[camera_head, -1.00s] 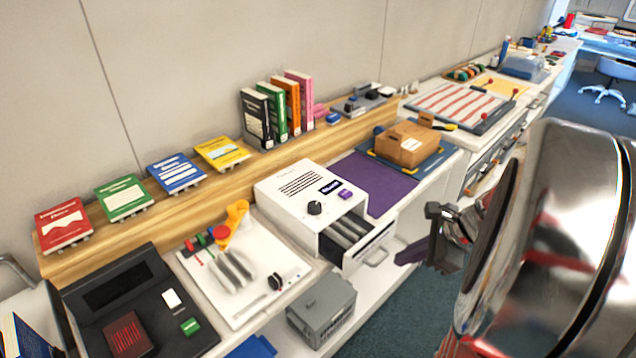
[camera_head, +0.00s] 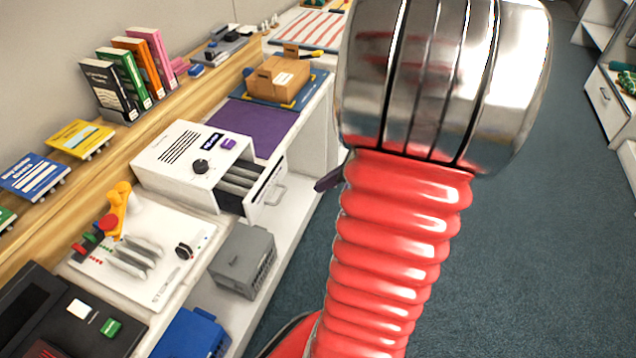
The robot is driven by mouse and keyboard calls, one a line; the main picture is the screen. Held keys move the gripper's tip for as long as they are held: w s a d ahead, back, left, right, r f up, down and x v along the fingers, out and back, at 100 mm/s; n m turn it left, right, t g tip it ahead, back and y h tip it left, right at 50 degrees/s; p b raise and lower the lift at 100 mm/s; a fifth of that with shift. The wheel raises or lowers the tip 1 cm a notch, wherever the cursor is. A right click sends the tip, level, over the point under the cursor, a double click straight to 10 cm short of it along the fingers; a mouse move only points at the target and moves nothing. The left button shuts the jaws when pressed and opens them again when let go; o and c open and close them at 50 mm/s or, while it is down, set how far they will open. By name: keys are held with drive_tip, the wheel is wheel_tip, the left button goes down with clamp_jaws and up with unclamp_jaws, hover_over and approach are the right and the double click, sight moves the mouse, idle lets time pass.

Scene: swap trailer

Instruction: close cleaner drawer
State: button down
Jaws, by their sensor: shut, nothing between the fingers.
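The cleaner (camera_head: 165,155) is a white box with a black knob and a purple button, standing on the counter. Its drawer (camera_head: 268,197) is pulled out at the front, toward the aisle, with several grey discs (camera_head: 240,180) standing inside. The drawer's handle (camera_head: 276,193) is on its white front. My gripper (camera_head: 328,181) shows only as a dark tip to the right of the drawer handle, apart from it in the picture. The rest of my gripper is hidden behind my silver and red arm. It is shut and empty.
A cardboard box (camera_head: 278,80) sits farther back. The aisle floor (camera_head: 530,250) is clear.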

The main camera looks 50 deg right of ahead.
drive_tip(key=w+r+x, duration=0.1)
drive_tip(key=w+x, duration=0.1)
drive_tip(key=x, duration=0.9)
drive_tip(key=shift+w+a, duration=0.15)
drive_tip(key=shift+a, duration=0.25)
